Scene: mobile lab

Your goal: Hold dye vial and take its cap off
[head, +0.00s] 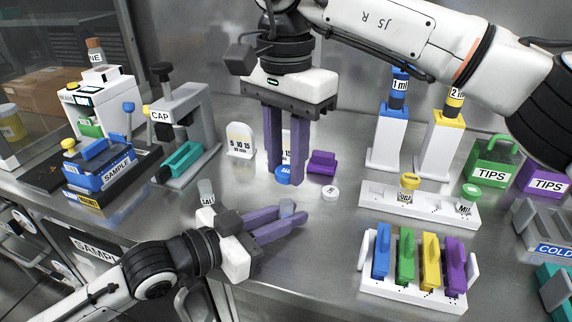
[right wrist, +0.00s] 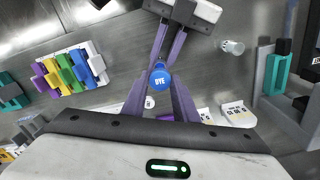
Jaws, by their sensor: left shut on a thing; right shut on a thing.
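My right gripper (head: 286,180) points down from above, shut on the blue cap (head: 283,176). The right wrist view shows this cap (right wrist: 160,79) from above, marked DYE, between its purple fingertips. My left gripper (head: 290,218) reaches in from the lower left, its fingers roughly level and shut on the small clear dye vial (head: 287,207). In the head view the cap shows above the vial, with a visible gap between them. In the right wrist view the cap hides the vial, and the left gripper's fingers (right wrist: 167,45) run in from the top.
A white cap (head: 330,193) lies on the steel bench right of the vial. A clear vial (head: 206,192) stands behind the left gripper's body. A purple block (head: 322,162) and white sign (head: 241,140) stand behind. A rack of coloured pieces (head: 414,287) is at the front right.

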